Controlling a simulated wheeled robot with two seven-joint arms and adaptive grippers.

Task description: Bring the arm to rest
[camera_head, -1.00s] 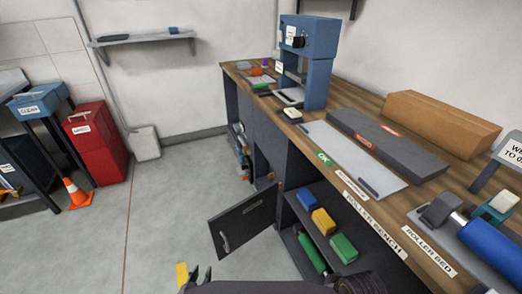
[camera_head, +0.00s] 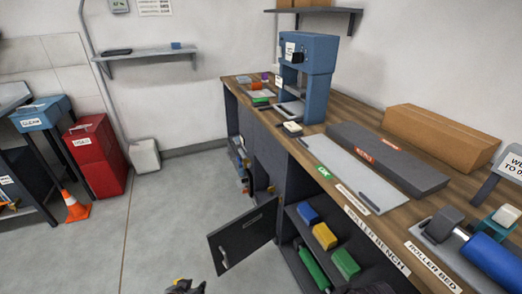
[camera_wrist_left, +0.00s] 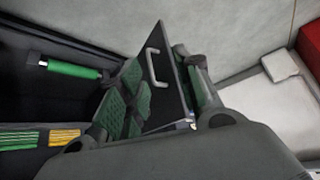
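My left gripper (camera_head: 186,286) shows only as dark tips at the bottom edge of the head view, left of the open cabinet door. In the left wrist view its two fingers (camera_wrist_left: 158,62) with green pads stand apart, with the dark door and its handle (camera_wrist_left: 156,65) seen between and behind them. I see nothing held. Contact with the door cannot be told. My right gripper is not in view; a dark part at the bottom right of the head view is unclear.
The open cabinet door (camera_head: 243,234) juts into the aisle from the bench (camera_head: 350,95). A red bin (camera_head: 96,160) and cone (camera_head: 75,206) stand left. The floor between is clear.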

